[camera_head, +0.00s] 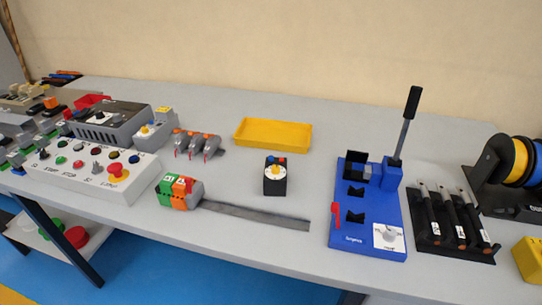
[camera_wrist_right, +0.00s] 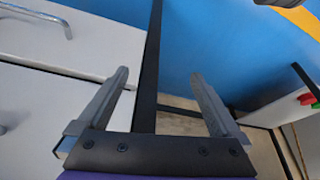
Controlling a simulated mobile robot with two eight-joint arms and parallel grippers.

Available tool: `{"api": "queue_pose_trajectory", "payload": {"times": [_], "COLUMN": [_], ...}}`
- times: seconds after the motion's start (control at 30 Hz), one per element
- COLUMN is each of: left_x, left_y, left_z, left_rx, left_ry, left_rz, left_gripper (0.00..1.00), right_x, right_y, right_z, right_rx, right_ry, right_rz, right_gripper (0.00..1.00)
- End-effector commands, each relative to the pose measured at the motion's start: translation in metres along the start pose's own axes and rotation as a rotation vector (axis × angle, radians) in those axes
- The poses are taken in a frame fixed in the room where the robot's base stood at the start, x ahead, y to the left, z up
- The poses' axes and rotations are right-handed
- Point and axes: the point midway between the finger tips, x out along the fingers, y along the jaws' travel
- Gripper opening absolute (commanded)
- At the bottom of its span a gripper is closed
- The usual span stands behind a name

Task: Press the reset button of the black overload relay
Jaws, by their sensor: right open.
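The black overload relay (camera_head: 275,178) stands on the grey bench near the middle of the head view. It has a pale round dial with a yellow centre on its top. A small blue spot and a small red-orange spot show along its back edge; which one is the reset button I cannot tell at this size. My right gripper (camera_wrist_right: 160,90) shows only in the right wrist view, open and with nothing between its fingers. It faces the blue floor and pale cabinet fronts, away from the relay. My left gripper is in neither view.
A yellow tray (camera_head: 272,148) lies behind the relay. Green and orange terminal blocks (camera_head: 178,192) on a grey rail (camera_head: 255,213) lie in front-left. The blue busbar bender (camera_head: 366,225) with its upright lever stands right. A white button panel (camera_head: 90,180) is left.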

Motion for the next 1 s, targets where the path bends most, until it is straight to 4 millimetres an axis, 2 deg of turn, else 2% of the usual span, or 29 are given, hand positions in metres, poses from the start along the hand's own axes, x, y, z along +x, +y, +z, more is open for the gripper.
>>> {"api": "queue_pose_trajectory", "payload": {"times": [0.03, 0.13, 1.0], "left_x": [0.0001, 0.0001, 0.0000], "left_y": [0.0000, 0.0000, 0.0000], "left_z": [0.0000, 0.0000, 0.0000], "left_rx": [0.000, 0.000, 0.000], "left_ry": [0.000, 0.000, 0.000], "left_rz": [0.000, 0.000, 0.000], "left_gripper": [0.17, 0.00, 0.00], "right_x": [0.0001, 0.0000, 0.0000], "right_y": [0.0000, 0.0000, 0.0000], "right_z": [0.0000, 0.0000, 0.0000], "right_rx": [0.000, 0.000, 0.000], "right_ry": [0.000, 0.000, 0.000], "right_rz": [0.000, 0.000, 0.000], "right_gripper": [1.00, 1.00, 1.00]}}
